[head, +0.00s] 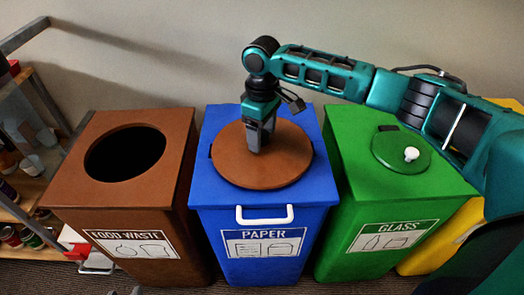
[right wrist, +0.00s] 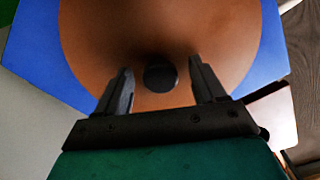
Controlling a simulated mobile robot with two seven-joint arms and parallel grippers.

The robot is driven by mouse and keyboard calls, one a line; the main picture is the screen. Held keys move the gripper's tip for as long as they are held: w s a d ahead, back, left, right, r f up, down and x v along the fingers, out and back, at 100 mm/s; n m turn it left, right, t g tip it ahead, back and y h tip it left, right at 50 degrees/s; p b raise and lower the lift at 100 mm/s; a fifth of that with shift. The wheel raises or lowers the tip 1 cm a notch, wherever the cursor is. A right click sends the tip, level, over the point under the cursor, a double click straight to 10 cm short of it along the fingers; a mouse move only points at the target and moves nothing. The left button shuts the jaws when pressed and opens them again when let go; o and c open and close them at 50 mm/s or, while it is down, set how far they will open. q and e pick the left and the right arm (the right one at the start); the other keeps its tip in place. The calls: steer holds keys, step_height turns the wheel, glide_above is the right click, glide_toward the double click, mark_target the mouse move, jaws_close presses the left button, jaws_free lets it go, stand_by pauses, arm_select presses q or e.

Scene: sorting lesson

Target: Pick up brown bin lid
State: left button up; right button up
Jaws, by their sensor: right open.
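The brown bin lid (head: 287,166) is a round disc lying on top of the blue PAPER bin (head: 325,190). It fills much of the right wrist view (right wrist: 95,30), with a dark round knob (right wrist: 160,77) at its middle. My right gripper (head: 254,148) points down over the lid. In the right wrist view its open fingers (right wrist: 161,64) are on either side of the knob, with gaps between them and it. In the head view the gripper hides the knob. My left gripper is not in view.
The brown FOOD WASTE bin (head: 62,182) at left has an uncovered round hole (head: 125,153). The green GLASS bin (head: 345,150) at right has a green lid (head: 388,155) with a white knob. A yellow bin (head: 440,240) is partly hidden. Shelves (head: 35,165) stand far left; a wall is behind.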

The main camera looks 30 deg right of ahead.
steer(key=shift+f, duration=0.45)
steer(key=shift+c, duration=0.5)
steer(key=shift+r, duration=0.1)
steer(key=c, duration=1.1)
